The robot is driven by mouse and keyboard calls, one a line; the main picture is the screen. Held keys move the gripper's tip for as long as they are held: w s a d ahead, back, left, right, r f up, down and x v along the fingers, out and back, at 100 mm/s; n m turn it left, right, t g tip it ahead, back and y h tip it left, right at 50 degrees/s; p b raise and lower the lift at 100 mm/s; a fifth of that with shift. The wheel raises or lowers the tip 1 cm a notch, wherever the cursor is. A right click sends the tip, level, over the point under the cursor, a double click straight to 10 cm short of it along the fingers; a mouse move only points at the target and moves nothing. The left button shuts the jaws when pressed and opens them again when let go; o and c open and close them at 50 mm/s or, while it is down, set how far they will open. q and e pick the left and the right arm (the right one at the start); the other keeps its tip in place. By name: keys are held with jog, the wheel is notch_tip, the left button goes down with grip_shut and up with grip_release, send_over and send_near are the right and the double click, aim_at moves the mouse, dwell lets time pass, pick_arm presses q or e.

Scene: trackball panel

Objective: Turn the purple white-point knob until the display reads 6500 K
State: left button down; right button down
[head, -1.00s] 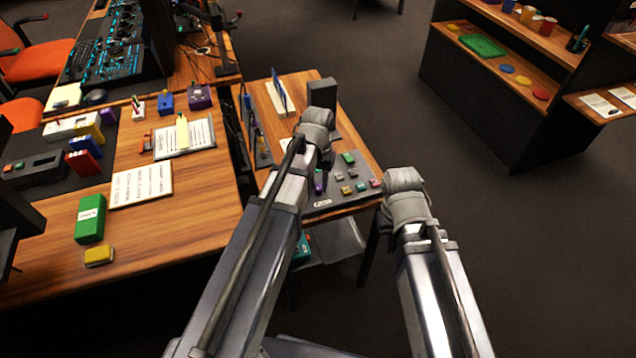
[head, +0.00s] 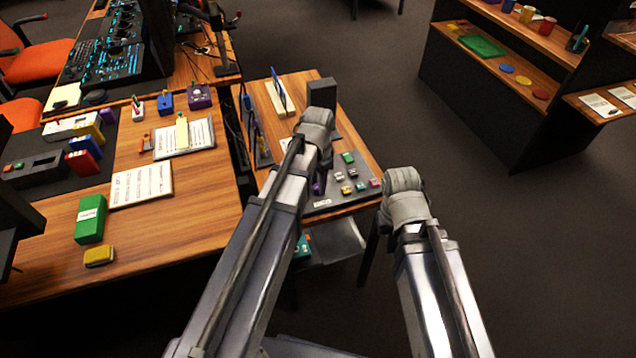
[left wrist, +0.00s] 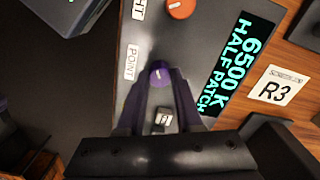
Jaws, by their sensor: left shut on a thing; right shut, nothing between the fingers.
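The purple knob (left wrist: 160,69) with a white pointer line sits on the grey panel in the left wrist view, beside a label reading POINT. The display (left wrist: 232,62) there shows 6500 K and HALF PATCH in cyan letters. My left gripper (left wrist: 160,78) is shut on the purple knob, with one finger on each side of it.
An orange knob (left wrist: 180,8) and a small grey button (left wrist: 164,118) are near the left fingers. Several small coloured buttons sit on the side table (head: 350,135). Open floor (head: 500,250) lies to the right.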

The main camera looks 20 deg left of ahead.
dwell(0.4)
pick_arm(q)
jog(key=c, duration=0.6)
grip_release()
jog(key=shift+r, duration=0.1)
notch_tip(320, 180, up, 8)
jog(key=p, duration=0.8)
jog(key=shift+f, duration=0.2)
jog(key=s+d+n, duration=0.1)
jog(key=s+d, duration=0.2)
jog(key=s, duration=0.1)
jog(key=s+d+n, duration=0.1)
jog(key=s+d, duration=0.3)
jog(key=s, duration=0.1)
jog(key=s+d+n+y, duration=0.1)
jog(key=s+d, duration=0.2)
jog(key=s, duration=0.2)
jog(key=shift+s+d+n, duration=0.15)
jog(key=shift+n, duration=0.15)
